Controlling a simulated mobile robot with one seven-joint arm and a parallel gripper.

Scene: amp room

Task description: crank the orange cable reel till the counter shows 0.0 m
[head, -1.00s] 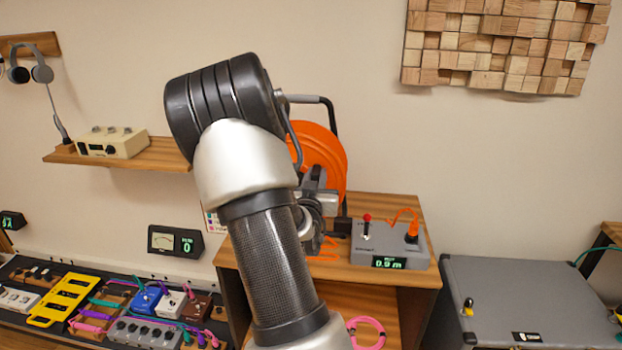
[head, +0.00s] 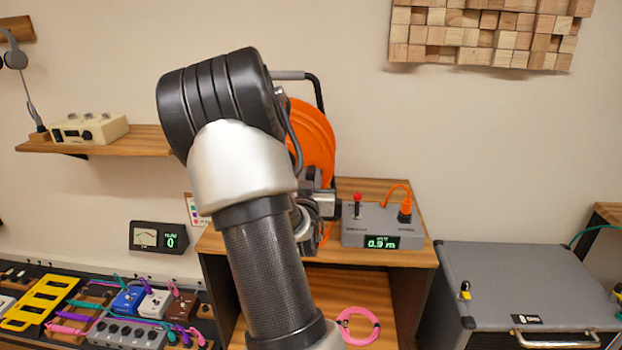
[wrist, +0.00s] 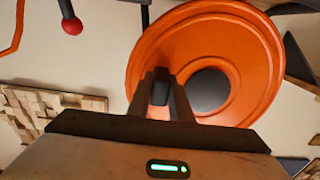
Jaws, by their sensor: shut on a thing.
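The orange cable reel (head: 317,137) stands on a wooden cabinet in the head view, partly hidden behind my arm. It also fills the upper middle of the wrist view (wrist: 240,50), with a dark hub. My gripper (wrist: 162,85) is in front of the reel's face, its two dark fingers shut on the small dark crank handle (wrist: 161,90). The handle is mostly hidden between the fingers. The counter (head: 382,243) on the front of the grey box (head: 375,222) reads 0.9 m.
The grey box carries a red-knobbed lever (head: 357,200) and an orange cable plug (head: 405,210). A pink cable coil (head: 357,325) lies on the lower shelf. A grey amp case (head: 530,280) stands right, a pedalboard (head: 110,310) left.

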